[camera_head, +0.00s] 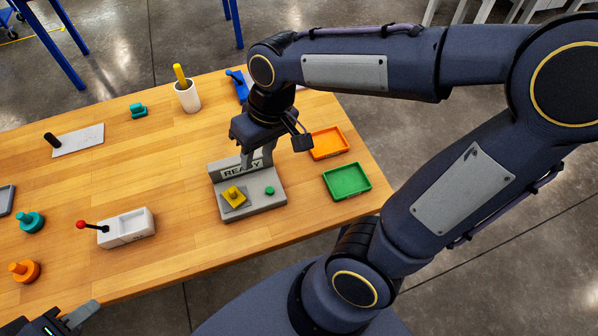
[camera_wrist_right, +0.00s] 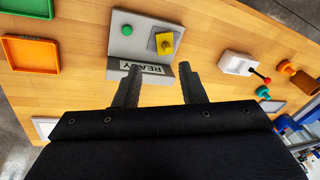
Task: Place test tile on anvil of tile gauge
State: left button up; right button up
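The tile gauge (camera_head: 262,203) is a grey block with an upright back plate reading READY and a green button (camera_head: 269,190). A yellow tile with a raised knob (camera_head: 234,195) lies on the darker square pad at the gauge's left; it also shows in the right wrist view (camera_wrist_right: 164,43). I take it to be the test tile. My right gripper (camera_wrist_right: 160,69) is open and empty, with its fingers apart near the READY plate and clear of the tile. My left gripper (camera_head: 78,316) shows only partly at the bottom left edge; its opening cannot be judged.
An orange tray (camera_head: 328,143) and a green tray (camera_head: 347,181) lie right of the gauge. A white box with a red-knobbed lever (camera_head: 126,228) stands to its left. A white cup (camera_head: 187,97) holds a yellow stick behind. Bare wood surrounds the gauge's left side.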

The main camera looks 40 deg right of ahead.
jog(key=s+d+m+t+y, duration=0.1)
jog(key=s+d+m+t, duration=0.1)
jog(key=s, duration=0.8)
jog(key=shift+d+r+m+t, duration=0.4)
jog(key=shift+d+t, duration=0.15)
jog(key=shift+t, duration=0.55)
dwell(0.8)
